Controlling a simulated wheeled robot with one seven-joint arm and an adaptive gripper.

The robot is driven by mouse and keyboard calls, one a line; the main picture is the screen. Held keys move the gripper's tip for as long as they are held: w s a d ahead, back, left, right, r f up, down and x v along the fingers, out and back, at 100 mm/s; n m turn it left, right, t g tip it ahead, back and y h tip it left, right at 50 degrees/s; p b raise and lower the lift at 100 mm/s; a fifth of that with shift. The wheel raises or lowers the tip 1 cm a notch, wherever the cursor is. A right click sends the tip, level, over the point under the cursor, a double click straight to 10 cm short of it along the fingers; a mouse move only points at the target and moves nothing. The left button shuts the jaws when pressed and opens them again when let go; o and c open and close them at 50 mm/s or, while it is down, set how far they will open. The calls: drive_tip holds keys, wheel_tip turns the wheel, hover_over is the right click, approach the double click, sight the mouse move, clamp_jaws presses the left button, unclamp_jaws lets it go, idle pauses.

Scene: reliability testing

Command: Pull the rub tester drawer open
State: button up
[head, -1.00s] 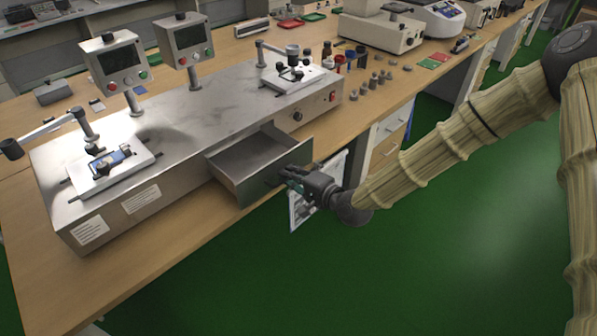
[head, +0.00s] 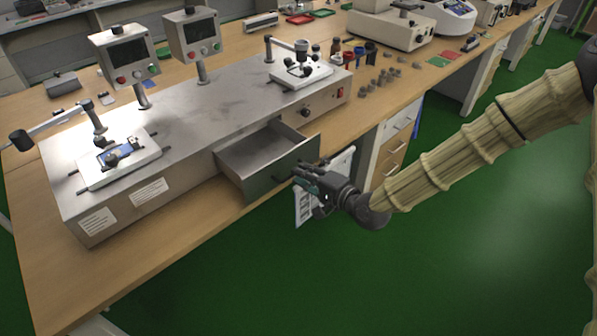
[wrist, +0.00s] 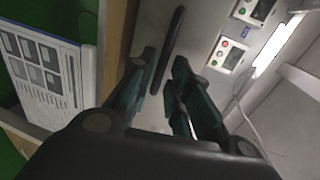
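The rub tester (head: 190,130) is a long grey metal box on the bench. Its drawer (head: 262,150) stands pulled out from the front, showing an empty-looking inside. My gripper (head: 299,176) is at the right part of the drawer's front panel (head: 272,180). In the wrist view, the dark bar handle (wrist: 167,50) lies between and just past the tips of my gripper's fingers (wrist: 163,72). The fingers are spread, with gaps beside the bar, so they do not look clamped on it. Exact contact is hard to tell.
A printed sheet (head: 312,202) hangs at the bench edge just behind my gripper; it also shows in the wrist view (wrist: 45,70). Small weights and bottles (head: 388,76) stand right of the tester. The green floor (head: 400,260) in front is clear.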

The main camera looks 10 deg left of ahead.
drive_tip(key=v, duration=0.9)
idle(0.3)
drive_tip(key=s+d+f+n+g+h+p, duration=0.1)
drive_tip(key=s+d+f+g+h, duration=0.2)
drive_tip(key=s+f, duration=0.55)
drive_tip(key=s+d+f+n+g+h, duration=0.1)
drive_tip(key=s+d+f+h, duration=0.3)
drive_tip(key=f, duration=0.7)
drive_tip(key=s+d+f+n+g+h, duration=0.2)
drive_tip(key=s+d+f, duration=0.2)
drive_tip(key=s+d, duration=0.5)
drive_tip(key=s+d+f+n+g+h+p, duration=0.1)
drive_tip(key=s+d+f, duration=0.4)
drive_tip(key=s+d, duration=0.5)
drive_tip(key=s+n+g+h, duration=0.1)
drive_tip(key=g+h, duration=0.1)
drive_tip(key=shift+n+h, duration=0.3)
drive_tip(key=shift+d+r, duration=0.1)
drive_tip(key=shift+d, duration=0.05)
